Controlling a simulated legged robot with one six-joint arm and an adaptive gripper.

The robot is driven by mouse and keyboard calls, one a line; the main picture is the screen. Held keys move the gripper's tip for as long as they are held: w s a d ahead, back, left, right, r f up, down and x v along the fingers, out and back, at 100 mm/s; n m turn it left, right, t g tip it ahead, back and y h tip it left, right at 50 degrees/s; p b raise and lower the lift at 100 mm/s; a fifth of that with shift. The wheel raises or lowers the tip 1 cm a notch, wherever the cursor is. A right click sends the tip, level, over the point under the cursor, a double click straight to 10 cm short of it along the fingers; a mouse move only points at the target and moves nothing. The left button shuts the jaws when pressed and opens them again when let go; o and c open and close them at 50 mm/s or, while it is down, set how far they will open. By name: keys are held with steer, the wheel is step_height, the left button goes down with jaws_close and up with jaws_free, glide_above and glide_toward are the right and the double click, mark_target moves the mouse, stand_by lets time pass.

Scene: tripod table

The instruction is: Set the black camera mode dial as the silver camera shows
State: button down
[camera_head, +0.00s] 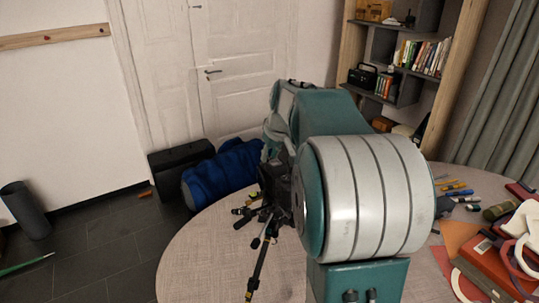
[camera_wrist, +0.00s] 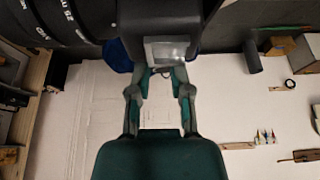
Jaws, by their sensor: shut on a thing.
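The black camera shows in the wrist view as a dark body (camera_wrist: 160,14) with a big lens (camera_wrist: 60,14) bearing white lettering at the top left. A grey, square-faced part (camera_wrist: 166,50) sits at the body's lower edge. My gripper (camera_wrist: 164,72) reaches up to this edge with its two fingers close together, shut on a small part there. That part is mostly hidden, but its place fits the mode dial; its marks cannot be read. In the head view my arm covers the gripper and most of the camera above the tripod (camera_head: 258,258). I cannot make out the silver camera.
The round table (camera_head: 200,262) carries the tripod, with bare top at its left. Pens (camera_head: 455,190) and red-and-white items (camera_head: 505,262) crowd its right side. A blue bundle (camera_head: 222,172) and a black case (camera_head: 180,156) lie behind it. A shelf (camera_head: 400,85) stands behind.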

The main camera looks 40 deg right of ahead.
steer(key=shift+f+n+y, duration=0.1)
steer(key=shift+n+y, duration=0.4)
steer(key=shift+n, duration=0.7)
steer(key=c, duration=0.5)
jaws_free()
steer(key=shift+c, duration=0.2)
steer(key=v, duration=1.1)
steer(key=shift+r, duration=0.45)
steer(key=shift+d, duration=0.1)
